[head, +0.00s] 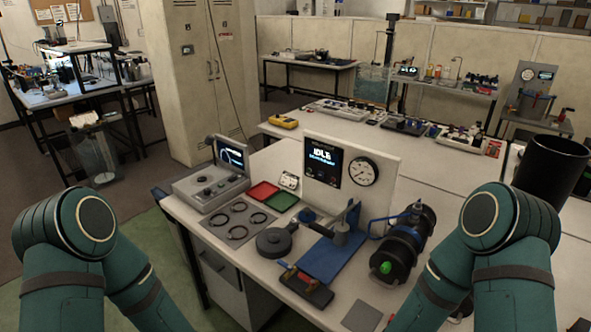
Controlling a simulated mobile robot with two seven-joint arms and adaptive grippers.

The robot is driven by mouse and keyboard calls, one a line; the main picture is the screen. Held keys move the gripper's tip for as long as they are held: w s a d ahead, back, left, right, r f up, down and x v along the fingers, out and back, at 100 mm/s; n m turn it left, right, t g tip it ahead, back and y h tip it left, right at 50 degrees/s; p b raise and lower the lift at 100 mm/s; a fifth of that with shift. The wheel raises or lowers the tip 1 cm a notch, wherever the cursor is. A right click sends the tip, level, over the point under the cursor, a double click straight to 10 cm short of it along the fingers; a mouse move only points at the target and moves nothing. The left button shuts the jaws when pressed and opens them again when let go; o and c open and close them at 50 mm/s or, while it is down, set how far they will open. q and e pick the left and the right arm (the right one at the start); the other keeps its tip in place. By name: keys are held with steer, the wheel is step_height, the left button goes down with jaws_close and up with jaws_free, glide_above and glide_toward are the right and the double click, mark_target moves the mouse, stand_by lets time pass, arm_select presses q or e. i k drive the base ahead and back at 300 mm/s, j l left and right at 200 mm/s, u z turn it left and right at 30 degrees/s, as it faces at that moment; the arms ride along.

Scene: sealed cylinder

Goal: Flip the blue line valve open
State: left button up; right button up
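A blue line (383,222) with a blue fitting runs at the top of a dark cylinder (393,256) lying on the right part of the white bench. A small blue piece (416,211) stands up near the cylinder's far end; it may be the valve handle, but its position is too small to tell. The cylinder's near end has a green knob (386,267). The panel beside it has a screen reading IDLE (324,162) and a round gauge (363,172). Only my teal arm links show at the lower left and right; both grippers are out of view.
A blue plate with an upright fixture (341,234), a dark round pan-like part (274,241) and a dark block (305,287) lie left of the cylinder. Red (262,191) and green (282,201) trays sit behind. A black bin (548,171) stands at the right.

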mark_target(289, 268)
steer(key=i+j+z, duration=0.1)
steer(key=z, duration=0.6)
steer(key=j+z, duration=0.25)
steer(key=j, duration=0.2)
steer(key=i+j+z, duration=0.1)
steer(key=j+z, duration=0.2)
steer(key=j, duration=0.25)
